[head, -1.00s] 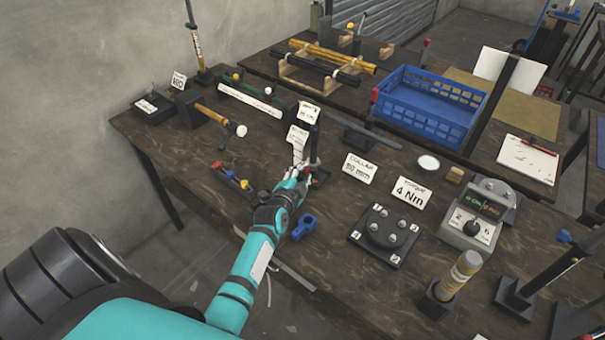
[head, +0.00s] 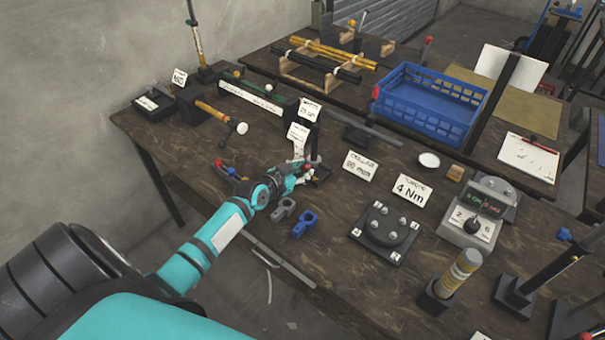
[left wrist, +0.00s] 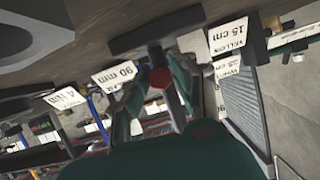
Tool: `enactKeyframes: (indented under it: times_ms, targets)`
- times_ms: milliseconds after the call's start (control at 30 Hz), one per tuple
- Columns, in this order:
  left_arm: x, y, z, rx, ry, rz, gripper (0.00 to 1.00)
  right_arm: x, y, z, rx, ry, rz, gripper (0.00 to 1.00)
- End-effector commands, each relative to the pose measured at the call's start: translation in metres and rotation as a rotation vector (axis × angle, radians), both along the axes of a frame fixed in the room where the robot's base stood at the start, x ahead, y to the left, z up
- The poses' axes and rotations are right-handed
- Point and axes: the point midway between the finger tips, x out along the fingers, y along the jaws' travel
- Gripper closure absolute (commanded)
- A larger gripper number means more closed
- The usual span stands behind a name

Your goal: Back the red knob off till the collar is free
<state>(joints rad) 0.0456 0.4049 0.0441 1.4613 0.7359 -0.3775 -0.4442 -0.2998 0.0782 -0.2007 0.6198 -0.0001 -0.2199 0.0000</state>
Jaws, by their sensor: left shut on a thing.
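In the left wrist view the red knob (left wrist: 159,78) sits between the fingers of my left gripper (left wrist: 160,92), which is shut on it. In the head view my left gripper (head: 303,174) is at the foot of a dark upright post (head: 313,142) on a black base (head: 322,175). The gripper largely hides the knob there. I cannot make out the collar on the post clearly or tell how tightly it sits. My right gripper is in neither view.
A grey clamp piece (head: 283,209) and a blue one (head: 304,224) lie in front of the post. Cards reading "COLLAR 90 mm" (head: 359,166) and "TORQUE 4 Nm" (head: 411,190) stand to the right. A black plate (head: 384,229) lies front right.

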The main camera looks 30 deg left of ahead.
Motion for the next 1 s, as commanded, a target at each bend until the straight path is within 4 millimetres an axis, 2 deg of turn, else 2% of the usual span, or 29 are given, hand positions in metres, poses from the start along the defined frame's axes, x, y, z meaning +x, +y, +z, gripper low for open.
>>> enactKeyframes:
  times_ms: [33, 500, 700, 1000]
  targets:
    - [0.0, 0.001, -0.005, -0.038, 0.003, -0.003, 1.0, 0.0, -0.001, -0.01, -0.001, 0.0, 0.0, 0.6]
    - [0.0, 0.003, -0.007, -0.447, 0.033, 0.0, 1.0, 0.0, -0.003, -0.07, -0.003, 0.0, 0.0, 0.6]
    - [0.0, 0.003, -0.005, -0.56, 0.042, 0.001, 1.0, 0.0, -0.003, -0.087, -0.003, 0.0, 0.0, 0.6]
    - [0.001, 0.003, -0.001, -0.64, 0.048, 0.001, 1.0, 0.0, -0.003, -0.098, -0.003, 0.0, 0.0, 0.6]
